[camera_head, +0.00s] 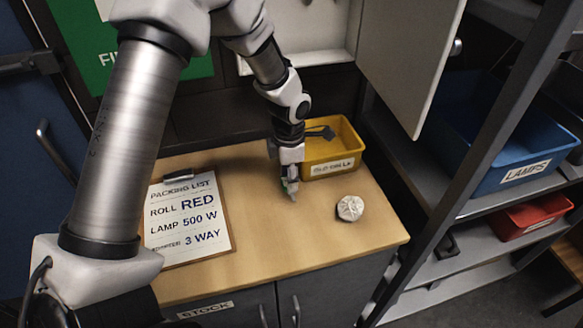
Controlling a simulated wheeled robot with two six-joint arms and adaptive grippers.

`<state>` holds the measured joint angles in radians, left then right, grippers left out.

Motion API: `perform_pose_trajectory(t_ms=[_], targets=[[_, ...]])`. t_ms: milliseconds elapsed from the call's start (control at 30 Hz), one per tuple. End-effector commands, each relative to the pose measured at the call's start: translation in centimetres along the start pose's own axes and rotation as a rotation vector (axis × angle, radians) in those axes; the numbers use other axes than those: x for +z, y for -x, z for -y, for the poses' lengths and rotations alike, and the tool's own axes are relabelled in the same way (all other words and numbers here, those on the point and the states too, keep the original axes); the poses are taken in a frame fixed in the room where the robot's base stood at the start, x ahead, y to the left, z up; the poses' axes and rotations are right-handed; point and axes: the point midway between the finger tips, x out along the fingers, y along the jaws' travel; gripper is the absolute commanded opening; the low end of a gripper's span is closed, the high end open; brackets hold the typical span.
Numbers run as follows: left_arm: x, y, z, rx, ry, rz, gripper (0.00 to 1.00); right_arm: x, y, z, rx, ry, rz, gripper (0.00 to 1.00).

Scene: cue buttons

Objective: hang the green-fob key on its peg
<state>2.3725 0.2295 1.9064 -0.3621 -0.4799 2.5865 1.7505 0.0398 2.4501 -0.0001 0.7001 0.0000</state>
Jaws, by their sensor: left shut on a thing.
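My left gripper (290,186) is above the right part of the wooden worktop, pointing down, in front of the yellow bin's left end. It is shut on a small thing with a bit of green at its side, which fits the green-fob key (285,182). The fingers hide most of it. A white wall cabinet (330,57) is at the top, its door (408,60) swung open to the right. Only the cabinet's lower part shows, so I cannot make out the peg. My right gripper is not in view.
A yellow bin (346,147) with a dark tool stands at the worktop's back. A crumpled pale ball (350,208) lies to the right, and a packing-list clipboard (187,225) to the left. Shelves with a blue bin (490,160) and a red bin (522,217) stand at right.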

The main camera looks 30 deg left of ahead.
Motion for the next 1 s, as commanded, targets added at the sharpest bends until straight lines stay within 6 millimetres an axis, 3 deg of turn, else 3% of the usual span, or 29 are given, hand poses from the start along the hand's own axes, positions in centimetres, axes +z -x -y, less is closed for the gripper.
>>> perform_pose_trajectory(t_ms=[233,400,600,633,700,1000], targets=[[1.5,-0.1,-3.6,0.000,0.002,0.000,0.07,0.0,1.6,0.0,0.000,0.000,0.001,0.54],[1.4,-2.7,-3.5,-0.002,-0.001,-0.003,0.07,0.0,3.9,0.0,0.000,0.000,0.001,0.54],[1.4,-3.6,-3.4,-0.001,-0.001,-0.001,0.07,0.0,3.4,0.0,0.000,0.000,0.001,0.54],[1.4,-3.6,-3.4,-0.001,-0.001,-0.001,0.50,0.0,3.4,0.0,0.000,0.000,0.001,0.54],[1.4,-3.6,-3.4,-0.001,-0.001,-0.001,0.72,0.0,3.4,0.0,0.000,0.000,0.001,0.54],[1.4,-3.6,-3.4,0.000,-0.001,0.000,0.72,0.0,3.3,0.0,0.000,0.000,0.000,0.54]])
